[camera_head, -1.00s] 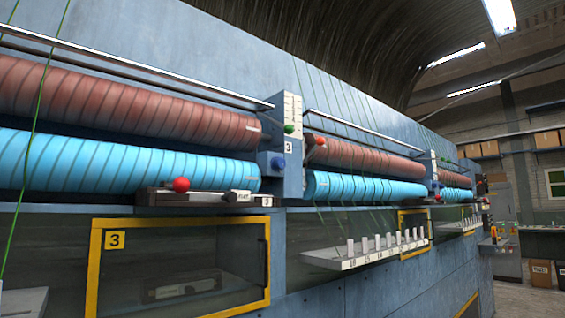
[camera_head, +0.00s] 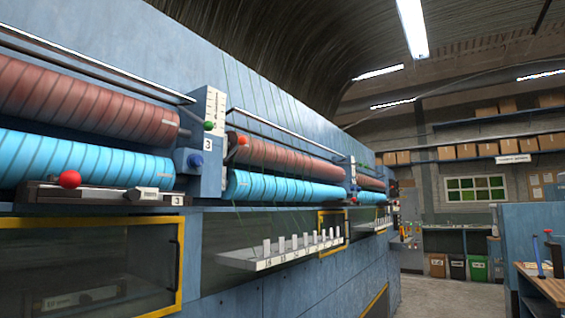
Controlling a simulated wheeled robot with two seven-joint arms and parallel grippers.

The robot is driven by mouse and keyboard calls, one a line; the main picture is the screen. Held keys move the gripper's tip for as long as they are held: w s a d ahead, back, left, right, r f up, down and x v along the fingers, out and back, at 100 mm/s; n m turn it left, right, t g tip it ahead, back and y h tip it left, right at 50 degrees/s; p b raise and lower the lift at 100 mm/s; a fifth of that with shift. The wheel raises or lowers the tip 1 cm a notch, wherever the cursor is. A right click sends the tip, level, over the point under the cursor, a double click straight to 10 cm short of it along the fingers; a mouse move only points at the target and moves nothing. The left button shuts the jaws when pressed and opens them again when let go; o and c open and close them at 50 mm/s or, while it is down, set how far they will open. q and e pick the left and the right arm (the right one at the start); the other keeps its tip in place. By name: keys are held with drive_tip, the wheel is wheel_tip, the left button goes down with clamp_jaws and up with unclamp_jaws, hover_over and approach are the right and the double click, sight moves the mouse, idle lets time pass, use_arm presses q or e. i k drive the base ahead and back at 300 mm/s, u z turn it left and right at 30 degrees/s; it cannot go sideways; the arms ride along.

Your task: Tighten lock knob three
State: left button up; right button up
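A blue-grey column (camera_head: 211,130) carries a "3" label and stands between two roller sections. A red ball knob (camera_head: 70,179) is on the dark unit (camera_head: 95,193) below the blue roller (camera_head: 90,162), beside another "3" plate. No view shows which one is called the lock knob. Neither of my grippers is in view.
A ledge with several white pegs (camera_head: 283,255) juts out from the machine. A yellow-framed window (camera_head: 177,270) is at lower left. Floor (camera_head: 440,288) is open to the right of the machine. A workbench (camera_head: 545,285) stands at the right edge, with bins (camera_head: 457,267) farther back.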

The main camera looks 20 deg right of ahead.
sight(194, 161)
drive_tip(key=z, duration=1.75)
drive_tip(key=i, duration=3.6)
drive_tip(key=u, duration=3.15)
